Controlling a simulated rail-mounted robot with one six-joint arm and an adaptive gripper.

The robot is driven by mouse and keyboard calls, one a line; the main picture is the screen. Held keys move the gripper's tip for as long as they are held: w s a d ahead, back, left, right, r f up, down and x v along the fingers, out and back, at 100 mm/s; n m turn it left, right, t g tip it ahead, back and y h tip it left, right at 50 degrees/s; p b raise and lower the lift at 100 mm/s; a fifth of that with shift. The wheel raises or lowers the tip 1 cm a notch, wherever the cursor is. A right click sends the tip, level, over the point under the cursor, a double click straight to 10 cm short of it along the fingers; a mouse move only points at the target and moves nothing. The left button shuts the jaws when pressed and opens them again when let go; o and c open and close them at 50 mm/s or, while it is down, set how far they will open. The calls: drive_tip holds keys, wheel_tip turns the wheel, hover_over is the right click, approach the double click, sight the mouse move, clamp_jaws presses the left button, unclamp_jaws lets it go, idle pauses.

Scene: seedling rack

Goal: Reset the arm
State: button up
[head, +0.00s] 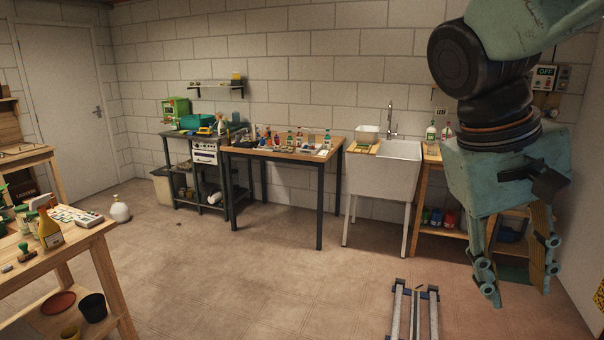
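My arm hangs down at the right of the head view. My gripper (516,283) is at its lower end, pointing down, with its two teal fingers spread apart. Nothing shows between the fingers.
A laden bench (107,233) stands at the near left. A table (270,151), a utility sink (378,181) and a dark shelf unit (176,161) line the back wall. The tiled floor (230,270) between is mostly clear. Metal rails (398,310) lie at the bottom.

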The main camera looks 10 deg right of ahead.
drive_tip(key=s+a+n+t+y, duration=0.1)
drive_tip(key=s+a+t+y, duration=0.1)
drive_tip(key=a, duration=0.5)
drive_tip(key=s+a+f+n+t+y, duration=0.1)
drive_tip(key=s+a+t+y, duration=0.1)
drive_tip(key=s+a, duration=0.3)
drive_tip(key=a, duration=0.3)
drive_tip(key=shift+a+f, duration=0.15)
drive_tip(key=shift+f, duration=0.05)
idle(0.9)
